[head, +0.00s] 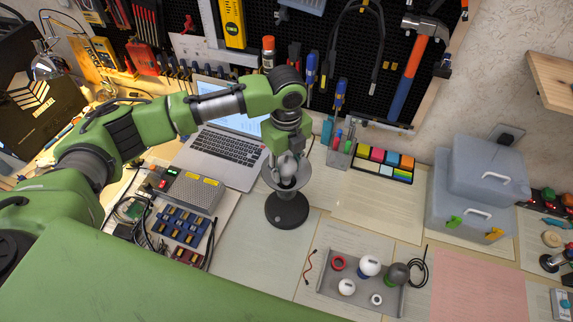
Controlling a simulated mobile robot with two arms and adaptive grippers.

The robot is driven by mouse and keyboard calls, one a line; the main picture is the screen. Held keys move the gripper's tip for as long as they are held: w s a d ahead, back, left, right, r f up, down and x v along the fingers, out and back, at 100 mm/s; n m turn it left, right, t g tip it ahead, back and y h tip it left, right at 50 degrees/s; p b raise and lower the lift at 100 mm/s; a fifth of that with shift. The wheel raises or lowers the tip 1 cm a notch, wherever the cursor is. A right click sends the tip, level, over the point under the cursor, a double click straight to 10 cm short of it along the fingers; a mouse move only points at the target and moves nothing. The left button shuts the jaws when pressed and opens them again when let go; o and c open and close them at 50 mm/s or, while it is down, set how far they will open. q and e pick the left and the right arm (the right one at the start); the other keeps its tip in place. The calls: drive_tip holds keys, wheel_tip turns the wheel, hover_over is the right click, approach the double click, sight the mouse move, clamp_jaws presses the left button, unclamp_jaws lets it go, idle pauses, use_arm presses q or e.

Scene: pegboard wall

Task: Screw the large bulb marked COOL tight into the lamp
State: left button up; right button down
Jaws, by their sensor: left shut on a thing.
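My left gripper (287,143) points down over the grey lamp (286,210), which stands on a round dark base on the table. The gripper is shut on a pale bulb (288,166) at the mouth of the lamp's cup. I cannot tell how deep the bulb's base sits in the socket, and no marking on it can be read. My right gripper is not in view.
An open laptop (222,153) stands behind the lamp, and an electronics board (184,215) lies to its left. A pen holder (340,152), sticky notes (385,161) and grey storage boxes (478,195) stand to the right. The table between lamp and boxes is mostly clear.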

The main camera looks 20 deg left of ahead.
use_arm(q)
drive_tip(key=shift+f, duration=0.25)
drive_tip(key=o, duration=1.1)
